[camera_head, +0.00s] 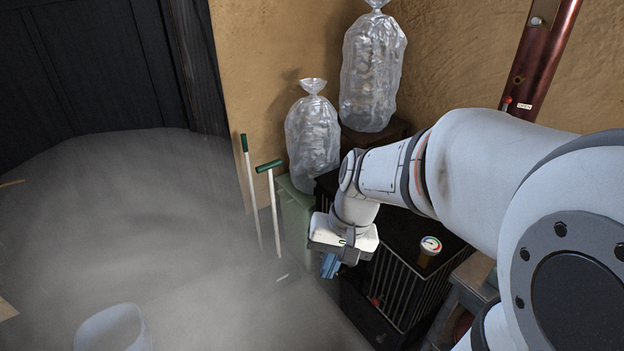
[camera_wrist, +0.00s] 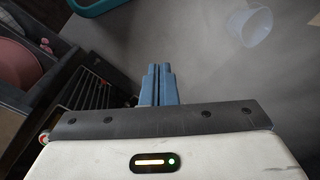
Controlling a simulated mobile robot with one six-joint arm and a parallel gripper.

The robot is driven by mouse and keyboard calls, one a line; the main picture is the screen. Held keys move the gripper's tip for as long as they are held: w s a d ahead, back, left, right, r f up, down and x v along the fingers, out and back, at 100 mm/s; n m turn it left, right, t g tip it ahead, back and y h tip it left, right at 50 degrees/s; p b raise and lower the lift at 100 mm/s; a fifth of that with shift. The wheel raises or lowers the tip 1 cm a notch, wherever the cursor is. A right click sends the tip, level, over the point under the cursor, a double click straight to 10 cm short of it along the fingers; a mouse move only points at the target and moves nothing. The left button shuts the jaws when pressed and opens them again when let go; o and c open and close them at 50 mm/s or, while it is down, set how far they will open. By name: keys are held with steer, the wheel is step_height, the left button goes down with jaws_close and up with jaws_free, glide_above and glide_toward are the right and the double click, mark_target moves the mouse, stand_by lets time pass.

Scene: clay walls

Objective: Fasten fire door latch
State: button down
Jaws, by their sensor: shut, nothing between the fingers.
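A black box-shaped unit with a barred front (camera_head: 399,287), possibly the stove with the fire door, stands below my arm at the right of the middle. A round dial gauge (camera_head: 430,245) sits on its top. I cannot clearly make out a latch; a small red spot (camera_head: 375,302) shows low on the front. My gripper (camera_head: 330,266) hangs just left of and in front of the unit, blue fingers pointing down. In the wrist view the fingers (camera_wrist: 160,70) are together and empty, and the dark bars (camera_wrist: 95,92) show to their left.
Two clear filled bags (camera_head: 312,138) (camera_head: 373,75) stand behind by the clay wall. Two green-topped poles (camera_head: 272,205) (camera_head: 248,185) stand left of a green bin (camera_head: 297,215). A translucent bucket (camera_head: 113,328) is on the hazy floor, otherwise largely open at left.

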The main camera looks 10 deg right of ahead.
steer(key=w+d+f+m+t+y+b, duration=0.25)
steer(key=w+f+m+y, duration=0.25)
steer(key=w+f+m, duration=0.35)
steer(key=w+d+f+m+t+y+b, duration=0.1)
steer(key=w+f+m+t+y+b, duration=0.15)
steer(key=w+f+m+y, duration=0.45)
steer(key=w+d+f+m+t+h+b, duration=0.1)
steer(key=d+f+m+t+h, duration=0.3)
steer(key=d+f+m, duration=0.4)
steer(key=w+d+f+m+t+h, duration=0.1)
steer(key=d+f+m+t+h, duration=0.4)
steer(key=f, duration=1.3)
steer(key=d+m+h, duration=0.2)
steer(key=d+m, duration=0.1)
steer(key=d, duration=0.1)
steer(key=shift+w+d+t+b, duration=0.15)
steer(key=shift+w+t+b, duration=0.05)
steer(key=shift+t+b, duration=0.15)
steer(key=shift+w, duration=0.1)
